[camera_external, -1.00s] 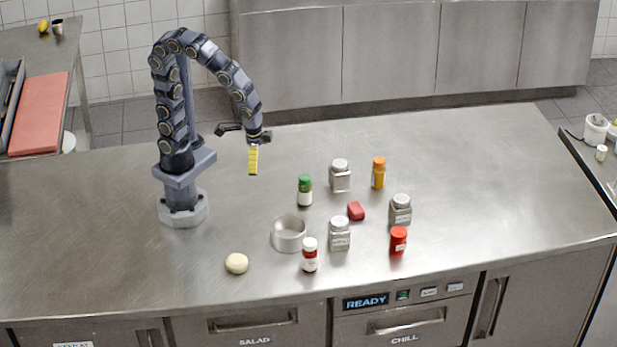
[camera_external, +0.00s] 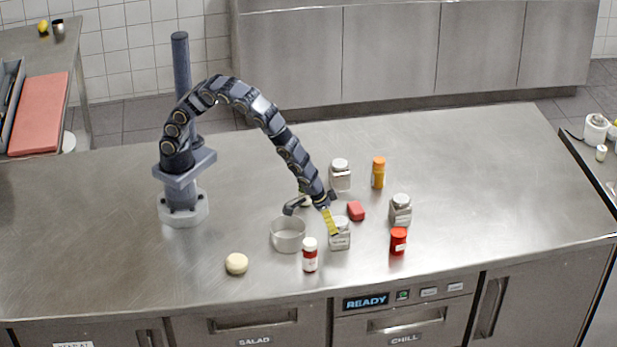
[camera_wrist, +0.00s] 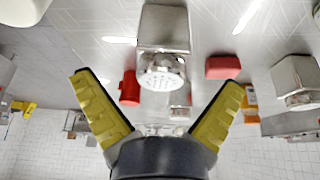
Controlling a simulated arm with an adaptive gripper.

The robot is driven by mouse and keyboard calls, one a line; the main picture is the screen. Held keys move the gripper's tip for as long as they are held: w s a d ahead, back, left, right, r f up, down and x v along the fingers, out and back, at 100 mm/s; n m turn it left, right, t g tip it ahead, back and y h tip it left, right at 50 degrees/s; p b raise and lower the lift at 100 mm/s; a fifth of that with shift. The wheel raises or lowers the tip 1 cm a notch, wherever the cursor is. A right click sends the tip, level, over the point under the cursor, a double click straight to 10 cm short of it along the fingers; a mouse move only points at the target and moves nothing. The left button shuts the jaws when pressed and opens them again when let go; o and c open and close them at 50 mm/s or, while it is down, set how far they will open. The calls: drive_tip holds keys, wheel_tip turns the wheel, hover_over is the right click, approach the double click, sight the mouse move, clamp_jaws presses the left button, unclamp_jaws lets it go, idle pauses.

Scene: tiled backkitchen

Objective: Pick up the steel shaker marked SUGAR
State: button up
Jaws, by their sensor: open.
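Three steel shakers stand on the steel counter: a front one (camera_external: 341,238), a back one (camera_external: 340,177) and a right one (camera_external: 401,212). Their labels are too small to read, so I cannot tell which is marked SUGAR. My gripper (camera_external: 333,223) is open, with yellow finger pads, tilted down at the front shaker and partly covering it. In the wrist view the front shaker (camera_wrist: 164,28) lies ahead between the open fingers (camera_wrist: 157,80), its perforated lid towards me. Nothing is held, and contact cannot be told.
A round metal tin (camera_external: 288,236) and a red-and-white jar (camera_external: 310,258) stand close left of the front shaker. A red block (camera_external: 356,211) is behind it, a red jar (camera_external: 398,242) right. An orange jar (camera_external: 378,174) stands behind. The counter's left is mostly clear.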

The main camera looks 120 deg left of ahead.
sight(341, 242)
drive_tip(key=x, duration=0.4)
drive_tip(key=shift+a+f, duration=0.2)
drive_tip(key=shift+a, duration=0.05)
drive_tip(key=shift+w+a+f, duration=0.1)
drive_tip(key=shift+w+f, duration=0.1)
drive_tip(key=shift+f, duration=0.15)
drive_tip(key=c, duration=1.2)
